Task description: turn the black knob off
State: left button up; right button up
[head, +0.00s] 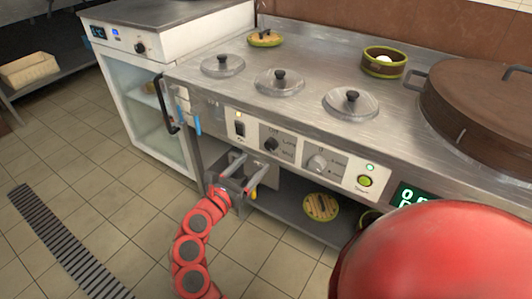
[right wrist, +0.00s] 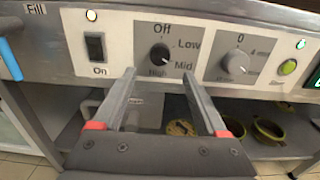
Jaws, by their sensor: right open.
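The black knob (head: 271,144) is on the stove's front panel, between a black switch and a grey knob. My right gripper (head: 250,162) is open and empty, a little below and in front of the panel. In the right wrist view its two fingertips (right wrist: 158,72) lie either side of the black knob's lower area, apart from it. My left gripper is not in view.
The black switch (right wrist: 95,47) is left of the knob; the grey knob (right wrist: 238,64) and a green button (right wrist: 288,67) are right. Lidded pots (head: 279,82) and a bowl (head: 385,62) are on top.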

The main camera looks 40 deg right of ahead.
aim_at(269, 148)
jog(key=b+x, duration=0.1)
jog(key=x, duration=0.6)
jog(key=shift+w+d, duration=0.15)
jog(key=shift+d, duration=0.2)
grip_shut()
